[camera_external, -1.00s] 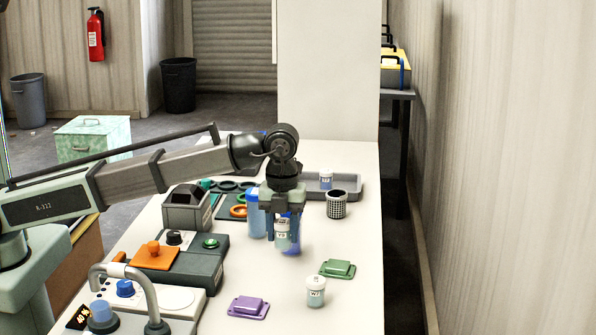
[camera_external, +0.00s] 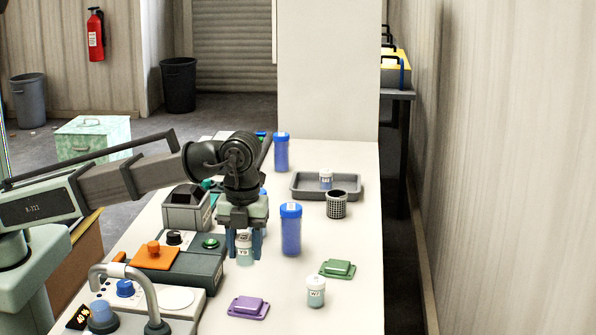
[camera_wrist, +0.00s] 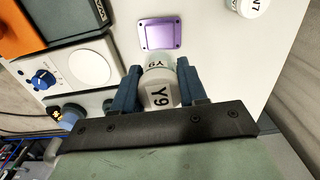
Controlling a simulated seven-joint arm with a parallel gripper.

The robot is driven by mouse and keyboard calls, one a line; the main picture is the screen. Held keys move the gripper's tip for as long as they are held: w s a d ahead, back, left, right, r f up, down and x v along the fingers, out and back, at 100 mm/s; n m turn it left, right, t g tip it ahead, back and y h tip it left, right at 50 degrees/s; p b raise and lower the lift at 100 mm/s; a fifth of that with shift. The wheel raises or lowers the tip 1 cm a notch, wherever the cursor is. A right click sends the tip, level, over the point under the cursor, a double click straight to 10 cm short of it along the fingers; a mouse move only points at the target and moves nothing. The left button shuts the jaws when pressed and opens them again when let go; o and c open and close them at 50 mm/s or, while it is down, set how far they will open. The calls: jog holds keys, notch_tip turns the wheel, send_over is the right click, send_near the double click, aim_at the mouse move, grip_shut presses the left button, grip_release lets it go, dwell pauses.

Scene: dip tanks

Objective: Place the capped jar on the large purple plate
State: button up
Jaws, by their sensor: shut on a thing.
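My gripper (camera_external: 244,246) is shut on a small capped jar (camera_external: 244,250) with a white cap and a Y9 label. The jar also shows between my fingers in the wrist view (camera_wrist: 159,90). The fingers hide part of its sides, and I cannot tell how far it is above the table. The purple plate (camera_external: 248,307) lies on the table nearer the camera, apart from the jar. It also shows in the wrist view (camera_wrist: 160,34), beyond the jar.
A second capped jar (camera_external: 316,292) marked W7 stands right of the purple plate, near a green plate (camera_external: 337,269). A tall blue container (camera_external: 291,230) stands right of my gripper. A dark machine (camera_external: 205,262) with an orange part is to the left. The table's front right is clear.

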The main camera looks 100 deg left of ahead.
jog(key=shift+f, duration=4.55)
jog(key=shift+f, duration=0.1)
jog(key=o, duration=1.1)
notch_tip(320, 180, up, 12)
jog(key=shift+r, duration=0.15)
